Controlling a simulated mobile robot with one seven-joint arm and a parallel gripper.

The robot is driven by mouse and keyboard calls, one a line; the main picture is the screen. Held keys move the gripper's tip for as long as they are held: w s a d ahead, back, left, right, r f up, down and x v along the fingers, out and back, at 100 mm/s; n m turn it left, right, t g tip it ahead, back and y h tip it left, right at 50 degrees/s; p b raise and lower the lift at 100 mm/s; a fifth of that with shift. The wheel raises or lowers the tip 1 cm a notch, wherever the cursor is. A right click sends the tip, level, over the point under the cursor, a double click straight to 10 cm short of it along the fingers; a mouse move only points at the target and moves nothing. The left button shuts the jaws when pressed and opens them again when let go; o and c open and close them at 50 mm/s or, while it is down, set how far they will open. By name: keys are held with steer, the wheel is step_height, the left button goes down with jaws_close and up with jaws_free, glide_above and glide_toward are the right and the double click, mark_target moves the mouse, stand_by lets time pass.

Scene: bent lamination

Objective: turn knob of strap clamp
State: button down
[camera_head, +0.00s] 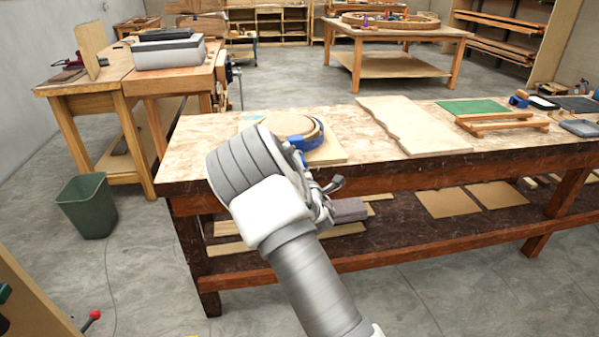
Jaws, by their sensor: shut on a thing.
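The strap clamp (309,138) is blue and sits at the right front of a round bent-wood ring (284,123). The ring lies on a pale square board on the near workbench. My gripper (322,200) is at the bench's front edge, just below the clamp, and partly hidden by my own wrist and forearm. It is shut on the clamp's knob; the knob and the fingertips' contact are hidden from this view.
The near workbench (200,165) holds a wavy-edged board (415,125), a green mat (472,107) and a small wooden frame (502,123) to the right. Its lower shelf holds wood pieces. A green bin (87,205) stands on the floor at left.

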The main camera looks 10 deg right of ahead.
steer(key=m+b, duration=0.4)
steer(key=m, duration=0.1)
steer(key=shift+f+m, duration=0.15)
steer(key=shift+m, duration=0.25)
steer(key=m+b, duration=0.4)
steer(key=m, duration=0.1)
steer(key=shift+d+b, duration=0.1)
steer(key=shift+b, duration=0.3)
steer(key=m+b, duration=0.2)
steer(key=m, duration=0.6)
steer(key=shift+r+m, duration=0.3)
steer(key=m, duration=1)
steer(key=shift+d+f+m, duration=0.1)
steer(key=shift+d+m, duration=0.05)
steer(key=shift+m, duration=0.25)
steer(key=m, duration=1)
steer(key=shift+m, duration=0.4)
steer(key=m, duration=0.4)
steer(key=shift+f+m, duration=0.1)
steer(key=shift+m, duration=0.2)
steer(key=m, duration=2.5)
steer(key=shift+m, duration=0.3)
steer(key=m, duration=1)
steer(key=shift+p, duration=0.35)
